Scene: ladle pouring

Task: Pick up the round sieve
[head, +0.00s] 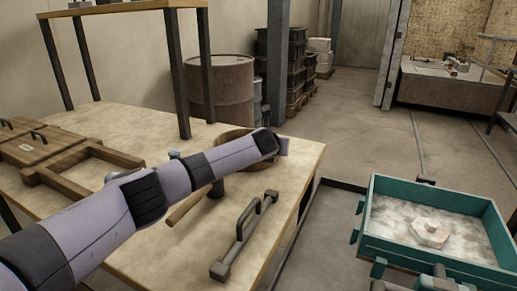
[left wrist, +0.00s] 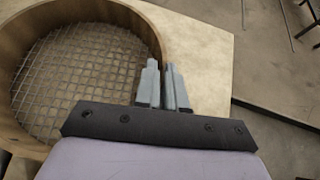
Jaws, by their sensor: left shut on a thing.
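The round sieve (left wrist: 155,28) has a brown wooden rim and a wire mesh (left wrist: 80,80), seen at the left of the left wrist view. In the head view part of its rim (head: 232,140) shows behind my left arm, near the table's right edge. My left gripper (left wrist: 165,82) is shut on the sieve's rim, with its fingers at the right side of the ring. In the head view the gripper (head: 283,146) is at the end of the arm, and the arm hides much of the sieve. My right gripper does not show clearly in any view.
On the table (head: 110,115) lie a dark metal tool with a handle (head: 243,235), a wooden handle (head: 188,208) and wooden frames (head: 75,165). A teal box (head: 390,250) of sand stands at the right. A shelf leg (head: 178,75) rises behind; a barrel (head: 222,90) stands beyond.

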